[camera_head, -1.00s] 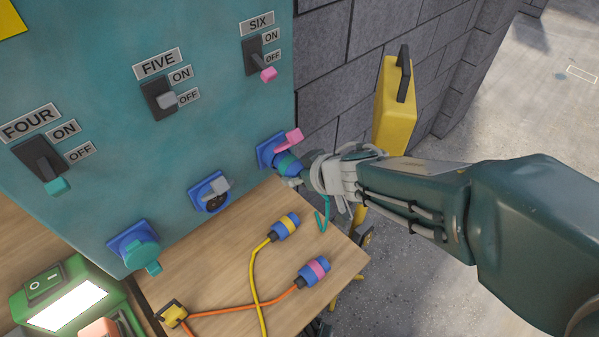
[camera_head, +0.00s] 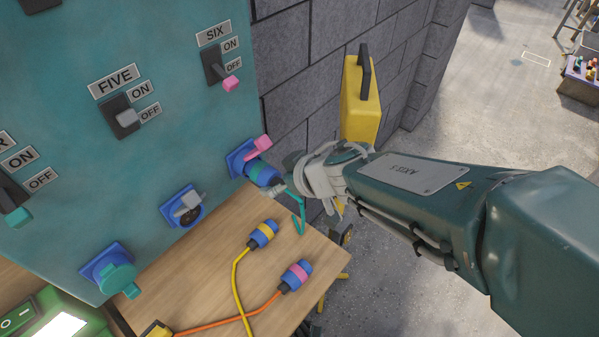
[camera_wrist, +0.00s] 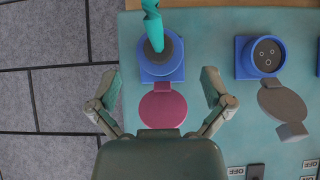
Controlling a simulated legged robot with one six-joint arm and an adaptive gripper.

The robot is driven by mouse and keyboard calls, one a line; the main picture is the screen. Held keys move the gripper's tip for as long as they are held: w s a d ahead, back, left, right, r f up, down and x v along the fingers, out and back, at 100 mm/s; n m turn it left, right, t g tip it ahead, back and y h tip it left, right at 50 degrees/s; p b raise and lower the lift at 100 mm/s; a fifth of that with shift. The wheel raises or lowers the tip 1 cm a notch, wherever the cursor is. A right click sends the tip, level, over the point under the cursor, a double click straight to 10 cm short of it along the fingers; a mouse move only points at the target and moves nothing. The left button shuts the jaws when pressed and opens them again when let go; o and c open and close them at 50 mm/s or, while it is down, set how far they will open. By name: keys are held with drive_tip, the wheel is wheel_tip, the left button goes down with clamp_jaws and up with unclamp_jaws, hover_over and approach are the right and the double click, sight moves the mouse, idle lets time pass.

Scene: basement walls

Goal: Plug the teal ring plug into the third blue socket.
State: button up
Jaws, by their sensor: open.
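The teal ring plug (camera_head: 263,173) sits in the rightmost blue socket (camera_head: 239,158) on the teal panel, under its raised pink lid (camera_head: 258,148). Its teal cable (camera_head: 300,212) hangs down beside the table edge. In the wrist view the plug (camera_wrist: 160,58) shows end-on in the blue socket, with the teal cable (camera_wrist: 153,24) leaving it and the pink lid (camera_wrist: 163,106) beside it. My gripper (camera_wrist: 160,80) is open, its fingers spread wide to either side of the socket and apart from the plug. In the head view my gripper (camera_head: 290,172) is just right of the plug, its fingers partly hidden.
The middle socket (camera_head: 186,208) has a grey lid raised and is empty; the left one (camera_head: 108,270) has its teal lid closed. A yellow case (camera_head: 360,105) stands behind my arm.

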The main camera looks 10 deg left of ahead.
drive_tip(key=v, duration=0.8)
drive_tip(key=shift+s, duration=0.1)
idle(0.3)
